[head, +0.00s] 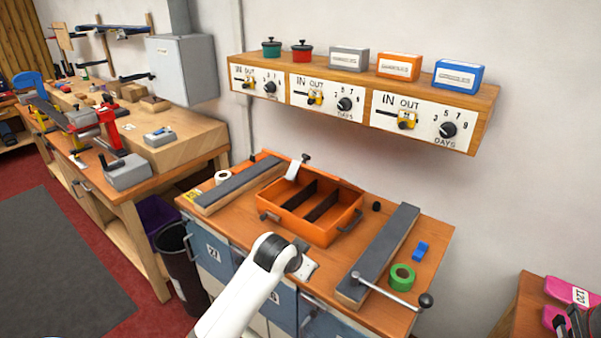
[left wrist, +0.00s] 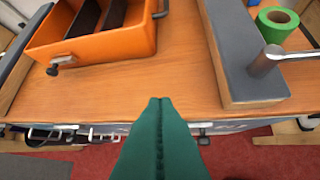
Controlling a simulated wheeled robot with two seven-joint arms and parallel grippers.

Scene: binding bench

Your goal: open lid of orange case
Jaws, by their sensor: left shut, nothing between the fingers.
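The orange case (head: 342,222) sits on the wooden bench, its top open and dark dividers showing inside; I see no lid over it. It has dark handles or latches on its sides. In the left wrist view the case (left wrist: 125,45) is at the upper left, with a dark latch (left wrist: 62,64) on its near wall. My left gripper (head: 306,266) is near the bench's front edge, in front of the case and apart from it. In the left wrist view its green fingers (left wrist: 160,102) are shut and empty. My right gripper is not in view.
Grey-topped blocks (head: 378,255) (head: 240,186) flank the case. A metal crank handle (head: 395,292), green tape roll (head: 402,277) and blue item (head: 420,252) are at the right. A shelf (head: 485,112) hangs above. Bare wood lies between the case and the bench's front edge.

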